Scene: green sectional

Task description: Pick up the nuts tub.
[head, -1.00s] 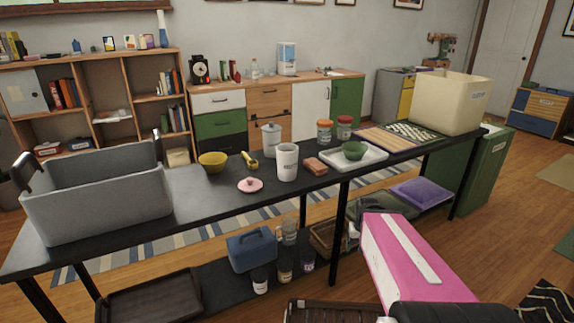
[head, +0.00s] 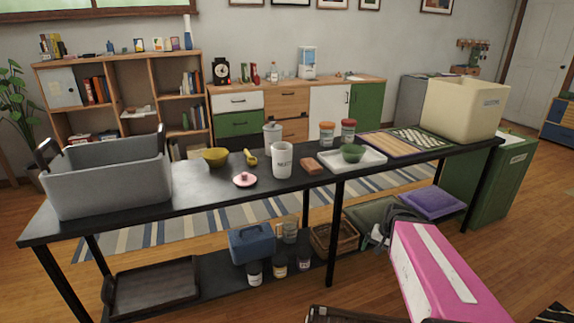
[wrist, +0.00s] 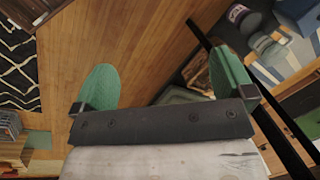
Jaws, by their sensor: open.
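The nuts tub is a white, upright cylinder (head: 282,161) with dark lettering, standing on the black table (head: 215,200) in the middle of the head view. A pink lid with a knob (head: 244,180) lies on the table to its left. My pink arm shows at the lower right of the head view, apart from the tub. My gripper (wrist: 165,82) shows in the wrist view with its two green fingers spread wide and nothing between them. The tub is not seen in the wrist view.
Near the tub are a yellow bowl (head: 215,157), a lidded canister (head: 272,133), a brick-coloured block (head: 312,167) and a white tray (head: 374,164) with a green bowl (head: 352,153). A grey bin (head: 108,182) and a cream bin (head: 462,108) stand at the table's ends. The lower shelf holds several items.

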